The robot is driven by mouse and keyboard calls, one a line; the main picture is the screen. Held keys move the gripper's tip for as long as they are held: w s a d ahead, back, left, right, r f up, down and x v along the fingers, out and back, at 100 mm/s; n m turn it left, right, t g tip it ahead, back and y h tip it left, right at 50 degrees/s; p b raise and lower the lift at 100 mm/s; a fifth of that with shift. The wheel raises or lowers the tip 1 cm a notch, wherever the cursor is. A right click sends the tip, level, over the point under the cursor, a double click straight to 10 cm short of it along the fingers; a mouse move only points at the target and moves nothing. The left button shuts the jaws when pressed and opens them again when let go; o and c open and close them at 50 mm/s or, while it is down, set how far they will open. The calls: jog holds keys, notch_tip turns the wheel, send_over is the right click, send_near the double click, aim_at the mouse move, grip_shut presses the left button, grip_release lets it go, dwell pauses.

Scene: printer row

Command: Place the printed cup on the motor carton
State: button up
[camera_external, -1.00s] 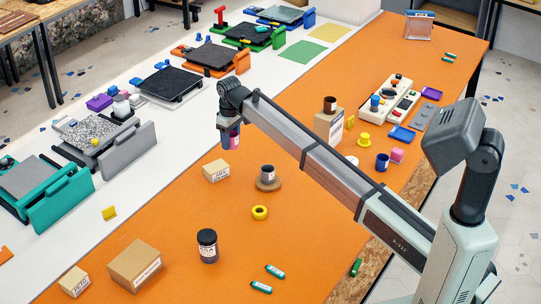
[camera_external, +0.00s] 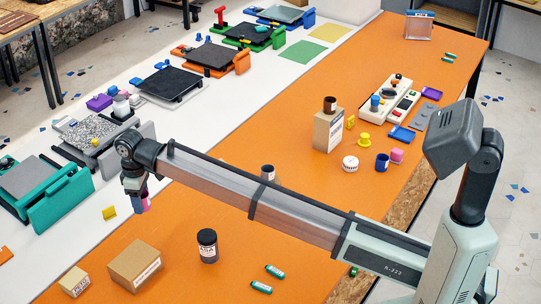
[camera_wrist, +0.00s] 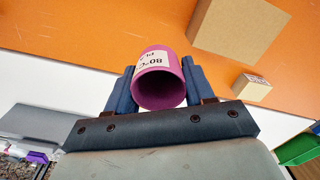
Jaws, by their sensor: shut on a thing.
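My gripper (camera_external: 138,190) is shut on a magenta cup (camera_wrist: 160,82) with a white printed label, seen mouth-on between the dark fingers in the wrist view. In the external view it hangs above the left part of the work surface. A large brown carton (camera_external: 135,265) stands at the front left, with a small labelled carton (camera_external: 75,282) beside it. Two cartons, one large (camera_wrist: 235,28) and one small (camera_wrist: 252,87), show in the wrist view. A taller carton (camera_external: 328,131) farther back carries a brown cup (camera_external: 330,103). I cannot read which carton is the motor one.
A dark labelled jar (camera_external: 207,245) stands right of the large carton. Green batteries (camera_external: 267,279) lie nearby. A yellow piece (camera_external: 109,213) and a teal printer (camera_external: 60,195) are near my gripper. My arm partly hides a dark cup (camera_external: 268,171). Orange surface around the jar is clear.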

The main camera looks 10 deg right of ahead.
aim_at(132, 260)
jog(key=s+a+r+n, duration=0.1)
jog(key=s+a+n, duration=0.15)
jog(key=s, duration=0.45)
jog(key=s+a+r+n, duration=0.1)
jog(key=s+a, duration=0.3)
jog(key=s, duration=0.2)
jog(key=shift+s+d+f+n, duration=0.1)
jog(key=shift+d+f+n, duration=0.15)
jog(key=shift+f+n, duration=1)
jog(key=shift+s+d+f+n, duration=0.1)
jog(key=shift+d+f+n, duration=0.3)
jog(key=shift+f, duration=1.5)
jog(key=shift+s+d+f+n, duration=0.1)
jog(key=shift+f+n, duration=0.9)
jog(key=shift+f, duration=0.6)
jog(key=shift+f, duration=0.1)
jog(key=o, duration=1)
notch_tip(132, 260, up, 12)
jog(key=shift+w, duration=0.2)
